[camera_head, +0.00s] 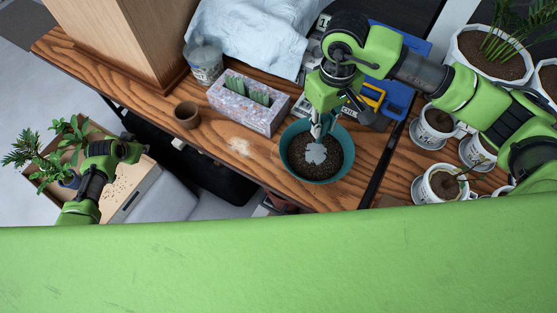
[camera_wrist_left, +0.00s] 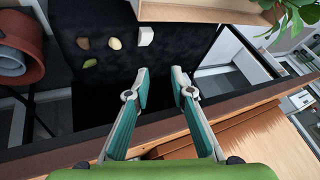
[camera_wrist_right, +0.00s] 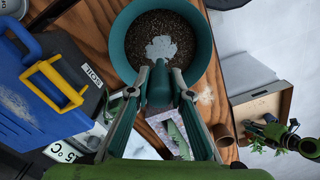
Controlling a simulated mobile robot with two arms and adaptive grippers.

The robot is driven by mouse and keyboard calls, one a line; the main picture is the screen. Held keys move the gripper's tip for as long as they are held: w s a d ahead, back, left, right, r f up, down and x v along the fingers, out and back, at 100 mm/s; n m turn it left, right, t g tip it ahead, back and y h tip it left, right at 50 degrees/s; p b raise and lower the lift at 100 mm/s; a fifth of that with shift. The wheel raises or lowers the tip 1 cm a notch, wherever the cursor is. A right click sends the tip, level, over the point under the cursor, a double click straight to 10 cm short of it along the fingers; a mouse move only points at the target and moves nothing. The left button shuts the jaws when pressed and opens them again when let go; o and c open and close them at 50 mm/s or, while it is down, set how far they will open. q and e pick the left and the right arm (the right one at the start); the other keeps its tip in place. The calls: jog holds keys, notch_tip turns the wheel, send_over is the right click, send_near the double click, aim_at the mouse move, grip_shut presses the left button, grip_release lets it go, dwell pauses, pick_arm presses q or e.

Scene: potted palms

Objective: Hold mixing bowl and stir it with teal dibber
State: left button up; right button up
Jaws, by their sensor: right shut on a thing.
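The teal mixing bowl (camera_head: 288,165) stands on the wooden table near its front edge and holds dark soil with a pale grey patch in the middle. It also shows in the right wrist view (camera_wrist_right: 205,50). My right gripper (camera_wrist_right: 158,88) is shut on the teal dibber (camera_wrist_right: 158,83), over the bowl; the dibber's lower end is hard to make out. In the head view my right gripper (camera_head: 323,122) hides part of the bowl's far rim. My left gripper (camera_wrist_left: 160,88) is open and empty, away from the bowl at the far left.
A speckled planter box (camera_head: 243,108) and a small brown pot (camera_head: 187,114) stand left of the bowl. A blue crate (camera_head: 398,97) stands behind it. White potted plants (camera_head: 440,183) crowd the right. A wooden box (camera_head: 120,45) stands at the back left. A leafy plant (camera_head: 45,158) is near my left arm.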

pick_arm(q)
jog(key=w+a+r+m+t, duration=0.1)
jog(key=w+r, duration=0.5)
jog(key=r, duration=0.6)
jog(key=w+a+r+m+t, duration=0.2)
jog(key=w+r, duration=0.4)
jog(key=r, duration=0.5)
notch_tip(320, 180, up, 5)
jog(key=w+d+m+h, duration=0.1)
jog(key=d, duration=0.1)
pick_arm(e)
jog(key=shift+d, duration=0.1)
pick_arm(q)
jog(key=m+g+h, duration=0.5)
jog(key=m+g, duration=0.2)
jog(key=m, duration=1.4)
send_near(297, 171)
jog(key=v, duration=0.5)
jog(key=shift+s+d+f, duration=0.3)
jog(key=x, duration=1.1)
jog(key=shift+w+a+f, duration=0.1)
jog(key=shift+w+a, duration=0.05)
jog(key=shift+w, duration=0.15)
jog(key=shift+c, duration=0.5)
